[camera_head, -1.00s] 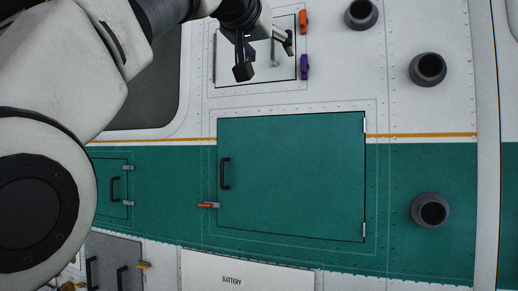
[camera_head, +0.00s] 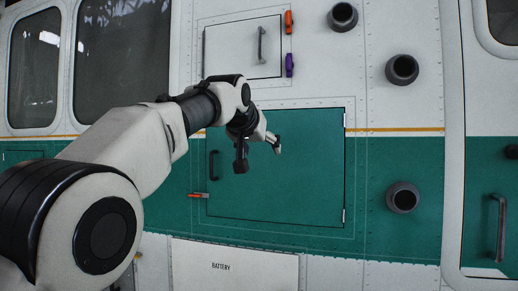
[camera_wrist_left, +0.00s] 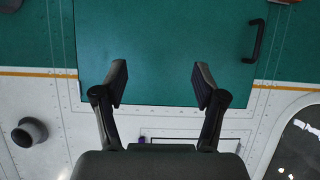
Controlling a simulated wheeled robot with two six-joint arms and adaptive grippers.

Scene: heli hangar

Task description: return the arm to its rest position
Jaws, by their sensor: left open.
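My left arm comes in from the left in the head view. Its gripper (camera_head: 259,156) is open and empty, in front of the upper left part of the green hatch door (camera_head: 285,185). In the left wrist view the two fingers (camera_wrist_left: 158,85) are spread apart with nothing between them, and the green hatch (camera_wrist_left: 150,40) lies beyond them. I cannot tell the exact gap between gripper and hatch. My right gripper is not in view.
The green hatch has a black handle (camera_head: 214,164) and an orange latch (camera_head: 198,194). Above is a white hatch (camera_head: 240,50) with orange (camera_head: 288,21) and purple (camera_head: 290,65) latches. Dark round ports (camera_head: 403,69) stick out at right. A battery panel (camera_head: 240,268) is below.

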